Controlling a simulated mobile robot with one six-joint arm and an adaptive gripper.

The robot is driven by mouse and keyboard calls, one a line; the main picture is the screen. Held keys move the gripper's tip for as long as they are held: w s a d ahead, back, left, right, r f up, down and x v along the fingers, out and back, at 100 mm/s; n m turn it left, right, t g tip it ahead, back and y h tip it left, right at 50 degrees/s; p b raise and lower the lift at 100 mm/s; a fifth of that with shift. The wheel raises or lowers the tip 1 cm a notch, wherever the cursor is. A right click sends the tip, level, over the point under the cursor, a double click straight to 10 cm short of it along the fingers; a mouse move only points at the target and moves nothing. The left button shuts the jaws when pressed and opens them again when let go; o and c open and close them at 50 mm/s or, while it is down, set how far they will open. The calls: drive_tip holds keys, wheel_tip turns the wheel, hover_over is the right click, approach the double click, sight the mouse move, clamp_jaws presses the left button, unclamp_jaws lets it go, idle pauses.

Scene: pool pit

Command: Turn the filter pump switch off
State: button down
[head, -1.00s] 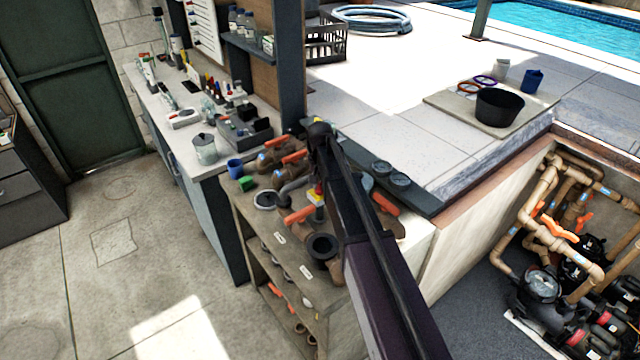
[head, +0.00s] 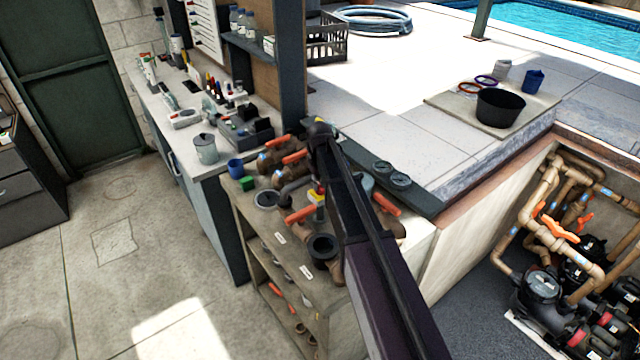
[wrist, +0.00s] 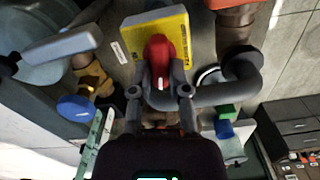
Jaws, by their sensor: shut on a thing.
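The filter pump switch is a red rotary knob (wrist: 158,60) on a yellow plate (wrist: 182,40) in the wrist view. A short white mark shows on the knob's near end. My gripper (wrist: 160,92) has one finger on each side of the knob and is shut on it. In the head view, a small part of the yellow plate (head: 316,197) shows beside my arm among the pipe fittings. My arm hides most of the switch and my gripper there.
Brown pipes with orange-handled valves (head: 300,215) crowd the shelf top around the switch. A blue cup (head: 235,168) and a green block (head: 247,183) stand at its left end. Gauges (head: 400,179) lie at the right. The floor at left is clear.

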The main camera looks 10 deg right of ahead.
drive_tip(key=shift+n, duration=1)
drive_tip(key=c, duration=0.6)
unclamp_jaws()
drive_tip(key=shift+m, duration=0.3)
